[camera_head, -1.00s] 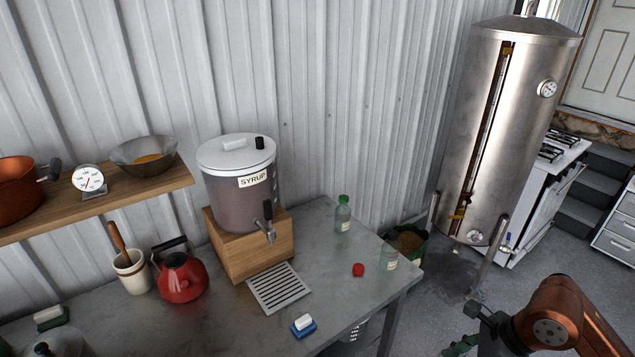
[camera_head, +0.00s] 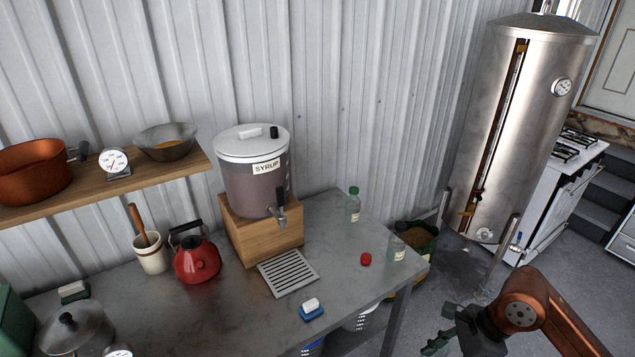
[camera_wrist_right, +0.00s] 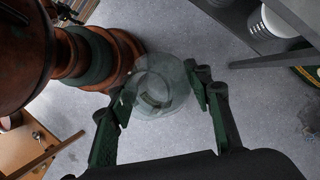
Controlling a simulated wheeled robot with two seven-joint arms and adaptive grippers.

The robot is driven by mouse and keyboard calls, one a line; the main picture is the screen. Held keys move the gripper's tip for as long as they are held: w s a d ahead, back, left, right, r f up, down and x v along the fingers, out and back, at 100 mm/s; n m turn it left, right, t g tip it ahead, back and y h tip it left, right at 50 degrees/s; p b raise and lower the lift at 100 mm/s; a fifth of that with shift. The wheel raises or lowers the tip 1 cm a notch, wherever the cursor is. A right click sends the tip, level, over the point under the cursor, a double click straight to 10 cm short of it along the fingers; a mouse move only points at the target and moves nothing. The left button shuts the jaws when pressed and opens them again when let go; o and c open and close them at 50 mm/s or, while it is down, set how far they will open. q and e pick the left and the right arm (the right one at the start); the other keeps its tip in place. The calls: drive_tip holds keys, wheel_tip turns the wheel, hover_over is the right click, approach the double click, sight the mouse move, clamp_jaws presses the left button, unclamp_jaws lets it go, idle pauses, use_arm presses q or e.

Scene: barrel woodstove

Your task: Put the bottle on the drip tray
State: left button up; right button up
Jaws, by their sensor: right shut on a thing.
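The slatted metal drip tray (camera_head: 301,274) lies bare on the metal table, below the tap of the syrup dispenser. A clear bottle with a green cap (camera_head: 353,207) stands on the table near the wall. Another clear, uncapped bottle (camera_head: 396,249) stands by the table's right edge, beside a red cap (camera_head: 366,259). My right gripper (camera_head: 436,342) is low at the right, off the table. In the right wrist view its fingers (camera_wrist_right: 165,98) are shut on a clear glass vessel (camera_wrist_right: 160,84), perhaps a bottle, above the floor. My left gripper is not in view.
The syrup dispenser (camera_head: 252,170) stands on a wooden block (camera_head: 262,236). A red kettle (camera_head: 197,260) and a crock (camera_head: 150,254) are left of the tray. A blue-and-white sponge or brush (camera_head: 311,309) lies in front. The tabletop right of the tray is mostly clear.

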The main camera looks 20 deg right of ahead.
drive_tip(key=w+a+f+n+g+h, duration=0.2)
drive_tip(key=w+a+f+n, duration=0.3)
drive_tip(key=n, duration=0.6)
drive_tip(key=w+a+f+n+g+h, duration=0.2)
drive_tip(key=w+a+f+n+g, duration=0.2)
drive_tip(key=a+n, duration=0.5)
drive_tip(key=shift+w+a+f+n, duration=0.2)
drive_tip(key=shift+w+f+n, duration=0.35)
drive_tip(key=shift+w+n, duration=0.65)
drive_tip(key=shift+s, duration=0.1)
